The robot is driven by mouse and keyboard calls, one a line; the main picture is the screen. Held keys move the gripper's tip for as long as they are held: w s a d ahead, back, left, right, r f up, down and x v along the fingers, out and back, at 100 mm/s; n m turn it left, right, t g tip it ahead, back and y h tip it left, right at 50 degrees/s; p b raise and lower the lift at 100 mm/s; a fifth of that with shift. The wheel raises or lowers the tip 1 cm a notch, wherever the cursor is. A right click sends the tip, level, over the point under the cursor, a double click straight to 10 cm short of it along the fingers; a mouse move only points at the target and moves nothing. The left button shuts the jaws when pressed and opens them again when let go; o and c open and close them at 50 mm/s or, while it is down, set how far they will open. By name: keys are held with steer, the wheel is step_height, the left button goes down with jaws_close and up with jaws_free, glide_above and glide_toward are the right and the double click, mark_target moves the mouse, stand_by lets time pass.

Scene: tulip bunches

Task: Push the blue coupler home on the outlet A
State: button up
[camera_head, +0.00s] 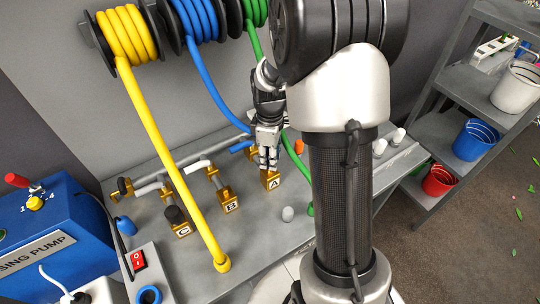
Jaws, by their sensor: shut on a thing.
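The blue hose (215,88) runs down from its reel to my gripper (268,163). My gripper is shut at the hose's lower end, just above the brass outlet A (271,181), the block marked A. The fingers hide the blue coupler, so I cannot tell how far it sits on the outlet or whether it touches. Outlet B (229,203) and outlet C (180,229) stand to the left on the same bench. A black cap sits on C.
The yellow hose (170,160) crosses the bench, its end (222,265) at the front. The green hose (290,150) passes just right of my gripper. Pipes (165,185) run behind the outlets. A blue pump (45,240) stands left; shelves with buckets (475,139) stand right.

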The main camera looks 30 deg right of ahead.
steer(key=shift+f+b, duration=1.05)
steer(key=shift+f, duration=0.55)
steer(key=o, duration=1.2)
steer(key=shift+c, duration=0.2)
steer(key=shift+r+p, duration=2.05)
steer(key=shift+r, duration=0.5)
